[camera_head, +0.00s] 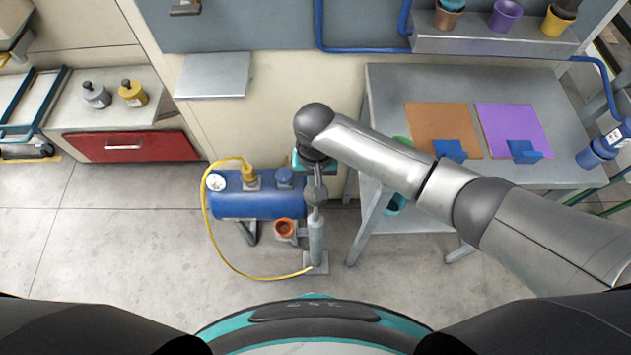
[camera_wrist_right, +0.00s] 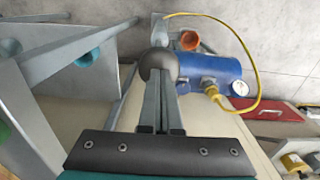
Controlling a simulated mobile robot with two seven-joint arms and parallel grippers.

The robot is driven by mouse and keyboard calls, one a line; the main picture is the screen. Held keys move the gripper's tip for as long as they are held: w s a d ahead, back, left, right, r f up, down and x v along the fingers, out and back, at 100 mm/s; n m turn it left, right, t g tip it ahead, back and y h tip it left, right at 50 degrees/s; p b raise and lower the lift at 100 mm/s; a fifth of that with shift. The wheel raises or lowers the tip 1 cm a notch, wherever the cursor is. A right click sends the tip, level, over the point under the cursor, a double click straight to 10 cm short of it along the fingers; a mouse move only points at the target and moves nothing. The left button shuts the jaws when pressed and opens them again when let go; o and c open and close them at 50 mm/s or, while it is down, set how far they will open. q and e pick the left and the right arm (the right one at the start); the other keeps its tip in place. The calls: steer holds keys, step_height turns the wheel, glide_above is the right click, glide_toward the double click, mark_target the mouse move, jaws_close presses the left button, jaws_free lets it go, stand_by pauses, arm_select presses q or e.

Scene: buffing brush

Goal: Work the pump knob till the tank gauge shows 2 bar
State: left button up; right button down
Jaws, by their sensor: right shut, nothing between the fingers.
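The pump (camera_head: 316,240) is a grey upright cylinder on a foot plate, with a rod topped by a dark grey ball knob (camera_head: 317,196). The knob also shows in the right wrist view (camera_wrist_right: 158,64). My right gripper (camera_head: 316,181) points down from above; its fingers are together at the knob, with nothing between them. I cannot tell whether the fingertips touch the knob. The blue tank (camera_head: 258,204) lies left of the pump. Its white round gauge (camera_head: 216,182) is on the left end; its reading is too small to make out. My left gripper is not in view.
A yellow hose (camera_head: 205,225) loops from the tank to the pump's foot. An orange-brown cup (camera_head: 284,227) stands between tank and pump. A grey table (camera_head: 390,90) stands at right, its leg near the pump. A red drawer (camera_head: 130,146) is at left. The floor in front is clear.

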arm_select(q)
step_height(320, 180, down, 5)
steer(key=b, duration=0.4)
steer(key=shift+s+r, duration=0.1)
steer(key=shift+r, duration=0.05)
arm_select(e)
step_height(320, 180, down, 9)
steer(key=shift+s+f, duration=0.2)
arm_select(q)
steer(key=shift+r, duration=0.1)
arm_select(e)
steer(key=shift+s+d, duration=0.1)
step_height(320, 180, up, 5)
steer(key=p, duration=0.5)
steer(key=shift+p, duration=0.3)
arm_select(q)
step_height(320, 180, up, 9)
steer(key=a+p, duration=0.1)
steer(key=p, duration=0.2)
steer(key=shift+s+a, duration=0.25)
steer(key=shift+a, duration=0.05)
arm_select(e)
steer(key=r, duration=0.9)
steer(key=shift+w+r, duration=0.25)
steer(key=shift+w, duration=0.05)
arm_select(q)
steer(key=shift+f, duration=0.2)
